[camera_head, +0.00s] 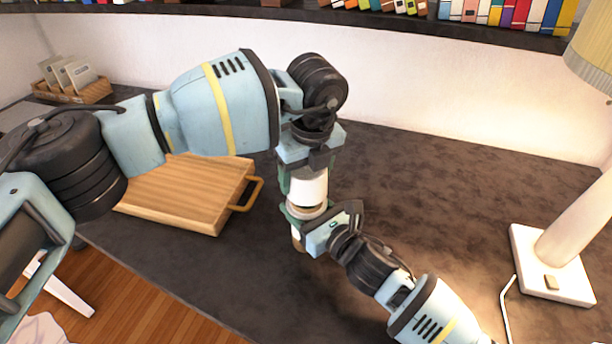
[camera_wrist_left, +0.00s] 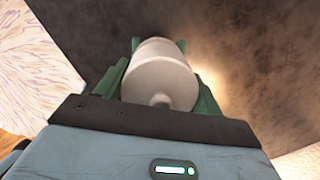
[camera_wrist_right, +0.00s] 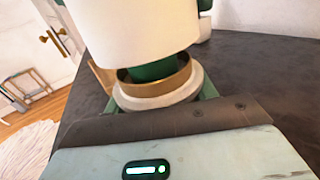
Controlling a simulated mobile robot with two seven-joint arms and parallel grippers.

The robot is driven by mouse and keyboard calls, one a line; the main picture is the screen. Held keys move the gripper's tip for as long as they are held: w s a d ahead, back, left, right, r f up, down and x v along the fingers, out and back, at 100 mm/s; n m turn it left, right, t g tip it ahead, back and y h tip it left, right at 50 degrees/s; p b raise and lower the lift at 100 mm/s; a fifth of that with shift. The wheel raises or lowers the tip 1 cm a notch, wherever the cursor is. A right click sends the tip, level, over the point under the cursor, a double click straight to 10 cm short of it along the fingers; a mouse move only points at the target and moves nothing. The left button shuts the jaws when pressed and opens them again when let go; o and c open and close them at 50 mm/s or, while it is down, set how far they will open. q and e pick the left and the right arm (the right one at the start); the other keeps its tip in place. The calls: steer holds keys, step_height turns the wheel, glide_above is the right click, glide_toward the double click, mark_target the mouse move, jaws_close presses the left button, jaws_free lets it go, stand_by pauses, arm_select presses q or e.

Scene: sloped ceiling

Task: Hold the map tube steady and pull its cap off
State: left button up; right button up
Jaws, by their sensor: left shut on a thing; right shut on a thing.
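The map tube is held upright above the desk between my two grippers. Its white upper part, seemingly the cap (camera_head: 309,189), has a small knob on its end in the left wrist view (camera_wrist_left: 165,80). My left gripper (camera_head: 304,180) is shut around it from above. My right gripper (camera_head: 303,213) is shut around the lower tube (camera_head: 297,241), just below. In the right wrist view the tube's pale rim and brass-coloured ring (camera_wrist_right: 157,84) sit below the white part. A green piece shows between them; I cannot tell whether the parts still join. The tube's lower end is mostly hidden.
A wooden board with a handle (camera_head: 185,195) lies on the dark desk (camera_head: 430,190), left of the tube. A lamp (camera_head: 553,267) with a cord stands at the right. A card box (camera_head: 75,85) is at the back left. Bookshelves run overhead. The desk's back middle is clear.

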arm_select(q)
step_height(320, 180, up, 3)
steer(key=shift+r, duration=0.2)
arm_select(e)
steer(key=o, duration=1.5)
arm_select(q)
steer(key=shift+f, duration=0.1)
arm_select(e)
steer(key=v, duration=1.2)
steer(key=shift+r, duration=0.1)
